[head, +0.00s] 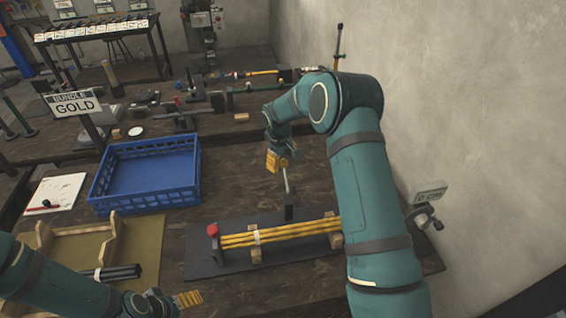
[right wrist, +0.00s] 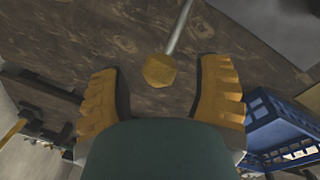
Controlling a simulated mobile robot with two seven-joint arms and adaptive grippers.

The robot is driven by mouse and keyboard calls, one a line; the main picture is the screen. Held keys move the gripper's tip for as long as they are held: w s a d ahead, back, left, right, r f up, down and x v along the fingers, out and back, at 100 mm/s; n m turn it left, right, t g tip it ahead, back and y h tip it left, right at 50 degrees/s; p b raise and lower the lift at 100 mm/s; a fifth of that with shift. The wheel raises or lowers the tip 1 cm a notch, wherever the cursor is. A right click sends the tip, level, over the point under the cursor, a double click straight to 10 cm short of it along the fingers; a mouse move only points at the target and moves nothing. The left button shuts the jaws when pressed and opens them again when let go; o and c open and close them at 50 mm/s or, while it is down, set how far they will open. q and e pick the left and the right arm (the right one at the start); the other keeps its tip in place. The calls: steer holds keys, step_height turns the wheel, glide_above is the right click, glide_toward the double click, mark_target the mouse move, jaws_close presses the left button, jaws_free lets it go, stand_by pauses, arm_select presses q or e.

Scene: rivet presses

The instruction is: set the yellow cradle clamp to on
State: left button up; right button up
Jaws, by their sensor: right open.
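A clamp lever (head: 289,188) with a grey rod stands nearly upright from a dark base on the mat, just behind a bundle of yellow rods (head: 280,234). The rods lie in wooden cradle blocks (head: 256,250). My right gripper (head: 277,162) is open at the lever's top. In the right wrist view, the lever's round yellow knob (right wrist: 160,71) shows between the spread fingers (right wrist: 160,90), with no clear contact on either. My left gripper (head: 188,298) is low at the front, left of the mat; whether it is open is unclear.
A blue crate (head: 97,187) stands left of the mat (head: 205,265). A red-topped post (head: 213,231) stands at the rods' left end. A wooden tray (head: 148,240) with dark rods lies front left. A wall (head: 440,90) bounds the right side.

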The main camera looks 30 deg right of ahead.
steer(key=shift+d+f, duration=0.1)
steer(key=shift+f, duration=0.5)
jaws_close()
